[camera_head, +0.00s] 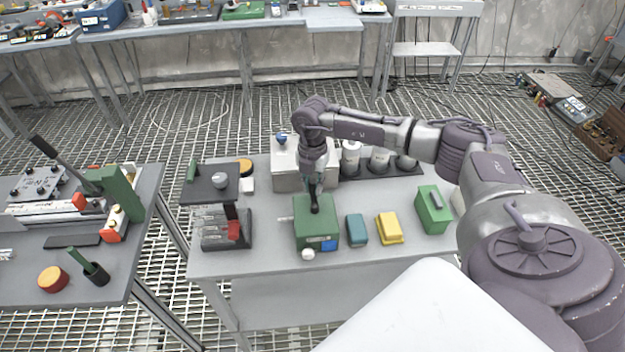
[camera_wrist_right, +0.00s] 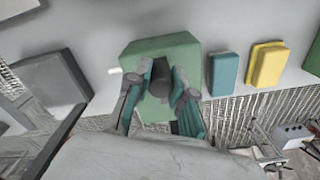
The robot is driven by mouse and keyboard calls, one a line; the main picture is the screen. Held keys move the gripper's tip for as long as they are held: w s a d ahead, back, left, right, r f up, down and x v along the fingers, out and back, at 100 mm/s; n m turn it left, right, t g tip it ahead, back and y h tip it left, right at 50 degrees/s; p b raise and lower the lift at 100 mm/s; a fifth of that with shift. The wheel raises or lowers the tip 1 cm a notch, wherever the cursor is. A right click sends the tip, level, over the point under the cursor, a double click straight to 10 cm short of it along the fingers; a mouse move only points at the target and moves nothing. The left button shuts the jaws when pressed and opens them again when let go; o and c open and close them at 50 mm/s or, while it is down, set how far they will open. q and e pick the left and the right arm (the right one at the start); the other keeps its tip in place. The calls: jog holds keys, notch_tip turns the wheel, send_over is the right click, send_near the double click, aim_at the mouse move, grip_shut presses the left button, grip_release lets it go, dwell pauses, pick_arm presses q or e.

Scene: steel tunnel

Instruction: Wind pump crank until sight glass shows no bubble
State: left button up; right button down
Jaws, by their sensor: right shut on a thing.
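A green box-shaped unit (camera_head: 303,237), which looks like the pump, stands on the middle grey table. In the right wrist view the dark handle (camera_wrist_right: 160,78) stands between the fingers, above the green unit (camera_wrist_right: 186,50). I cannot make out a bubble or clearly identify the sight glass. My left gripper is out of view.
A teal block (camera_head: 357,230), a yellow block (camera_head: 390,228) and a green box (camera_head: 433,209) stand to the right. A dark stand with a red part (camera_head: 234,230) is to the left. White cylinders (camera_head: 380,160) stand behind. The table's front strip is clear.

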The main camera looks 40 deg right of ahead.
aim_at(312, 181)
jog(key=c, duration=1)
grip_release()
notch_tip(312, 181, up, 12)
